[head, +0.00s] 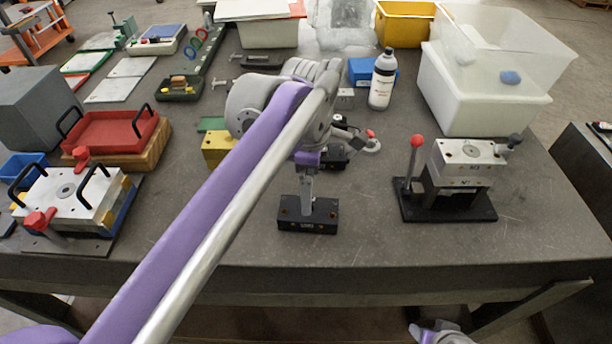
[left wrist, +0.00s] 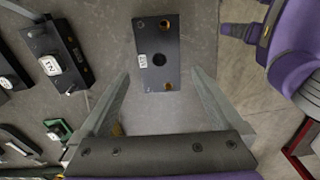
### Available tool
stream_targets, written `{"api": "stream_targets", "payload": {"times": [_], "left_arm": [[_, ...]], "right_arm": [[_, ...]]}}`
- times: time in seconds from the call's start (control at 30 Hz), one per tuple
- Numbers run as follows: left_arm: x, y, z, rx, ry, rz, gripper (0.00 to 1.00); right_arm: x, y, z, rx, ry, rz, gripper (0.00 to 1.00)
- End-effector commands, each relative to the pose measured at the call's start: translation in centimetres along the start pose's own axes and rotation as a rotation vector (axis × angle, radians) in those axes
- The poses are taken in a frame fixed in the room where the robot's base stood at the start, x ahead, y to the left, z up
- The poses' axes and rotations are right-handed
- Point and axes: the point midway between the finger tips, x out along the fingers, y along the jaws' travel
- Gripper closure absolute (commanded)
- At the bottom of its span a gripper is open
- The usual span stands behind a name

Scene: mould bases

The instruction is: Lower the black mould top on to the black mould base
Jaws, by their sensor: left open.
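A black mould block (head: 308,218) with a small white label lies flat on the table near the front edge. In the left wrist view this block (left wrist: 148,80) shows a round central hole and brass-coloured rings at two corners. A second black mould block (left wrist: 57,62) with a white label lies farther back; in the head view my arm partly hides it. I cannot tell which one is top or base. My left gripper (head: 306,192) points down above the near block, fingers apart and empty; the block shows beyond the fingertips (left wrist: 160,80). My right arm's end (head: 440,334) shows at the bottom edge.
A grey mould with a red-knobbed lever (head: 465,165) stands to the right. A white bottle (head: 382,80) and blue box (head: 359,71) are behind. A yellow block (head: 217,148) sits left of the gripper.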

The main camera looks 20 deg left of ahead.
Motion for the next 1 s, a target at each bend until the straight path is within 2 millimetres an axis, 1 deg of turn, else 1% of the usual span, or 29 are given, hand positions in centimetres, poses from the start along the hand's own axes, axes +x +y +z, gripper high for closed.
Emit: {"api": "stream_targets", "payload": {"times": [0.03, 0.2, 0.4, 0.5, 0.6, 0.87, 0.93, 1.0], "left_arm": [[1.1, 0.0, 0.0, 0.000, 0.000, 0.000, 0.00], [4.3, 0.0, 0.0, 0.001, 0.000, 0.001, 0.00], [7.2, 0.0, 0.0, 0.001, -0.001, 0.001, 0.00], [8.0, 0.0, 0.0, 0.001, -0.001, 0.001, 0.00], [8.4, 0.0, 0.0, 0.002, -0.001, 0.001, 0.00], [8.5, 0.0, 0.0, 0.002, -0.001, 0.001, 0.00], [8.5, 0.0, 0.0, 0.002, -0.001, 0.001, 0.09], [8.5, 0.0, 0.0, 0.002, -0.001, 0.001, 0.22]], "right_arm": [[0.2, 0.0, 0.1, 0.000, -0.001, 0.000, 0.50], [0.6, 0.0, 0.4, 0.000, -0.002, 0.000, 0.50], [1.0, 0.0, 0.6, 0.000, -0.003, 0.000, 0.50], [1.1, 0.0, 0.6, 0.000, -0.004, 0.000, 0.50], [1.1, 0.0, 0.6, 0.000, -0.004, 0.000, 0.50], [1.1, 0.0, 0.6, 0.000, -0.004, 0.000, 0.50], [1.1, 0.0, 0.6, 0.000, -0.004, 0.000, 0.50], [1.1, 0.0, 0.6, 0.000, -0.004, 0.000, 0.50]]}}
